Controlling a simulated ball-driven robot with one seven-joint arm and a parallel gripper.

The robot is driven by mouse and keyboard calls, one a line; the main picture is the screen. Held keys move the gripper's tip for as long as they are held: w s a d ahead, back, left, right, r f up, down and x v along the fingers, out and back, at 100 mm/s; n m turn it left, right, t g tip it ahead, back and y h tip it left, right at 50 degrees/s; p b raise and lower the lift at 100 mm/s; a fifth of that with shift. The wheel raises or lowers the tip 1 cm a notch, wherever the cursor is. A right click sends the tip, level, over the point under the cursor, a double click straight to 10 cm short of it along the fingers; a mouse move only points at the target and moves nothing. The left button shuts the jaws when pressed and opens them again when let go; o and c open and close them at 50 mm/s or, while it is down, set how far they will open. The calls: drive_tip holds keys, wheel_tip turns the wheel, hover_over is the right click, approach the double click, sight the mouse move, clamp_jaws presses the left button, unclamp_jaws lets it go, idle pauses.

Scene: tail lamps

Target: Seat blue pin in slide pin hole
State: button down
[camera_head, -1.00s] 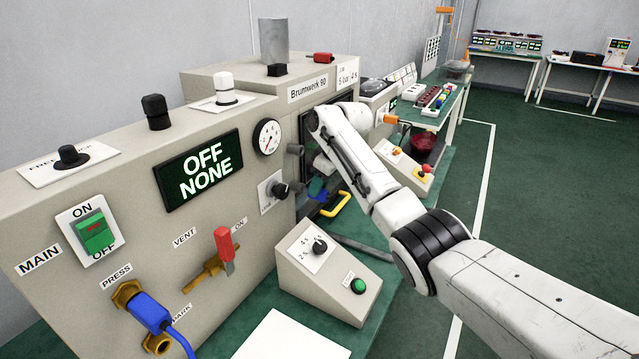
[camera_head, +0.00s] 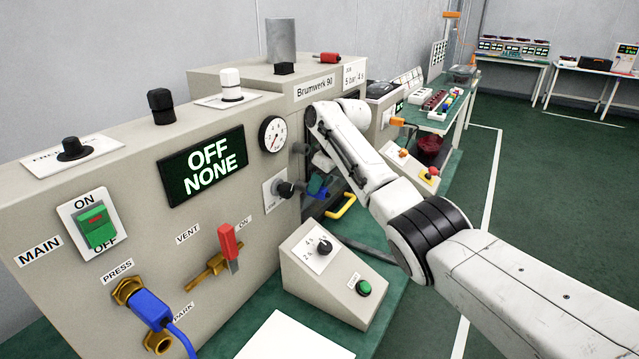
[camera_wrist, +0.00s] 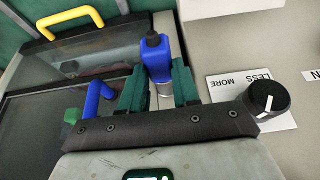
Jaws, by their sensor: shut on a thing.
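In the wrist view my gripper (camera_wrist: 159,88) has its two green fingers closed on the blue pin (camera_wrist: 156,55). The pin's blue body with a dark tip extends beyond the fingers, and a metallic part shows between them. The slide (camera_wrist: 85,62), with a yellow handle, lies to the left of the pin. In the head view the blue of the gripped pin (camera_head: 317,187) shows small beside the machine's front opening, with my arm partly in front. The slide pin hole cannot be made out in either view.
Another blue bent piece (camera_wrist: 95,98) is left of my fingers. A black knob (camera_wrist: 268,97) on a LESS/MORE plate sits close on the right. In the head view, a sloped control box (camera_head: 330,275) stands below the opening, and the yellow handle (camera_head: 342,206) projects there.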

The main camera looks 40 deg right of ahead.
drive_tip(key=c, duration=0.7)
unclamp_jaws()
drive_tip(key=shift+c, duration=0.2)
drive_tip(key=b+v, duration=0.1)
drive_tip(key=v, duration=0.9)
drive_tip(key=shift+r, duration=0.4)
drive_tip(key=shift+s, duration=0.1)
drive_tip(key=shift+s, duration=0.1)
